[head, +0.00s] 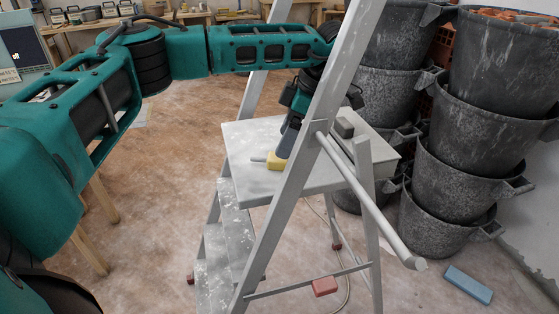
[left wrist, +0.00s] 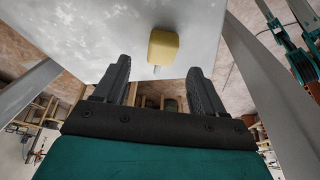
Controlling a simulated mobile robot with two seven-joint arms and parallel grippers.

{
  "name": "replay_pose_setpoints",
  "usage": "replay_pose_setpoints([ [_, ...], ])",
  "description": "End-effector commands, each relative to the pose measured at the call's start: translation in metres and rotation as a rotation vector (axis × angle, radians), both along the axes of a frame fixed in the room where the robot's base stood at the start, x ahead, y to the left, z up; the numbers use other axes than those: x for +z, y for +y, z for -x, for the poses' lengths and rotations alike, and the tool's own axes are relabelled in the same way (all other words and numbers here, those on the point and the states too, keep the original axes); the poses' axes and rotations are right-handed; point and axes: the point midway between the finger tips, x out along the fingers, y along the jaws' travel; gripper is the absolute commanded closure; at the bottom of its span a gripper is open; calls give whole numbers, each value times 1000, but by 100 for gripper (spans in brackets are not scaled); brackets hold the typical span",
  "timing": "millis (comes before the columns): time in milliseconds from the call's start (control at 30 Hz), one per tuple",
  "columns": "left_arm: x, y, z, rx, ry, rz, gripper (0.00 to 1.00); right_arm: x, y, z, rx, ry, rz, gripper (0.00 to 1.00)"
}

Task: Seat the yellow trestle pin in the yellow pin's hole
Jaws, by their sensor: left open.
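The yellow trestle pin (head: 277,161) lies on the grey top platform (head: 245,142) of a stepladder, its yellow head to the right and its thin grey shank pointing left. In the left wrist view its yellow block (left wrist: 163,46) is just beyond my fingertips, with a bit of shank showing below it. My left gripper (head: 285,148) reaches down behind the ladder's front rail, close above the yellow head. In the left wrist view its two dark fingers (left wrist: 158,78) are spread with nothing between them. I cannot make out the yellow pin's hole. My right gripper is not seen.
The ladder's slanted rail (head: 313,128) crosses in front of my gripper, and a grey rod (head: 372,207) juts toward the lower right. A grey block (head: 344,124) sits on the platform's right part. Stacked rubble buckets (head: 455,150) stand close at the right. A red block (head: 325,286) lies below.

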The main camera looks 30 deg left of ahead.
Motion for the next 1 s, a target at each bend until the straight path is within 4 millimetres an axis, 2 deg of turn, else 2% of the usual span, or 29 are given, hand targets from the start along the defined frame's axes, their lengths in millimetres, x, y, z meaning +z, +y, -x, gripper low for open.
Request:
replay_pose_setpoints([
  [300,-41,12,9,0,1,-2,30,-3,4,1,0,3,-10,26],
  [567,-46,14,10,0,-1,0,30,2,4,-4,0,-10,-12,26],
  [1000,-45,14,9,-1,0,0,70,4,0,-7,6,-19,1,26],
])
